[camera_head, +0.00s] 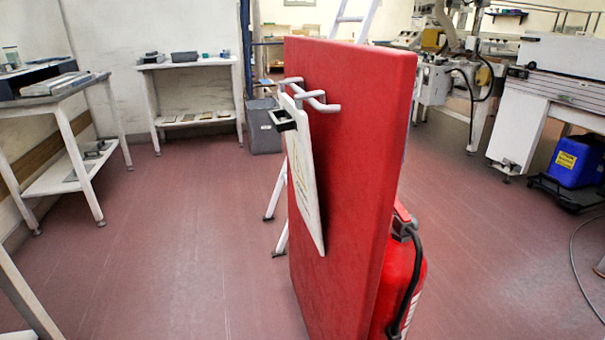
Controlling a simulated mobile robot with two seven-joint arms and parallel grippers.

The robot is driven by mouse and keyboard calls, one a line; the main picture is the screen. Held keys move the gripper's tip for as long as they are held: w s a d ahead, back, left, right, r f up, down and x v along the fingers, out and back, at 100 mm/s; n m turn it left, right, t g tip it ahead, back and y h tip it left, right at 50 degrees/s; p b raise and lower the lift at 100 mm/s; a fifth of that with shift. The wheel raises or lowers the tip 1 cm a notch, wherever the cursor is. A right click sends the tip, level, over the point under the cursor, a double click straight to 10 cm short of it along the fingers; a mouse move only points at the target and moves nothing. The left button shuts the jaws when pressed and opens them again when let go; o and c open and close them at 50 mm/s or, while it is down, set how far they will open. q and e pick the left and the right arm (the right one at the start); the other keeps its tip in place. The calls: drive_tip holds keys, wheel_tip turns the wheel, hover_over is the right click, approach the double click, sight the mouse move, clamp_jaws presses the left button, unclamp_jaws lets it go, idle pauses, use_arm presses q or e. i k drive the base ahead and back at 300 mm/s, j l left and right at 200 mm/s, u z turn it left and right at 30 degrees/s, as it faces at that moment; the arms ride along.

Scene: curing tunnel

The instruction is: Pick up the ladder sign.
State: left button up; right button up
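A white sign (303,178) with faint yellowish markings hangs on the left face of an upright red board (345,190). I see it at a steep angle, so its print cannot be read. Grey hooks (318,101) stick out of the board at the sign's upper edge. A black handle-like piece (283,119) juts out to the left near the sign's top. Neither of my grippers is in view.
A red fire extinguisher (403,275) with a black hose stands at the board's right side. Ladder legs (277,190) show behind the board. Work tables (62,105) stand at the left, machines and a blue container (574,161) at the right. Floor left of the board is clear.

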sight(294, 124)
drive_tip(key=z, duration=0.25)
drive_tip(key=i+j+z, duration=0.15)
drive_tip(key=z, duration=0.2)
drive_tip(key=i+j+z, duration=0.15)
drive_tip(key=j+z, duration=0.6)
drive_tip(key=i+j+z, duration=0.1)
drive_tip(key=j+z, duration=0.25)
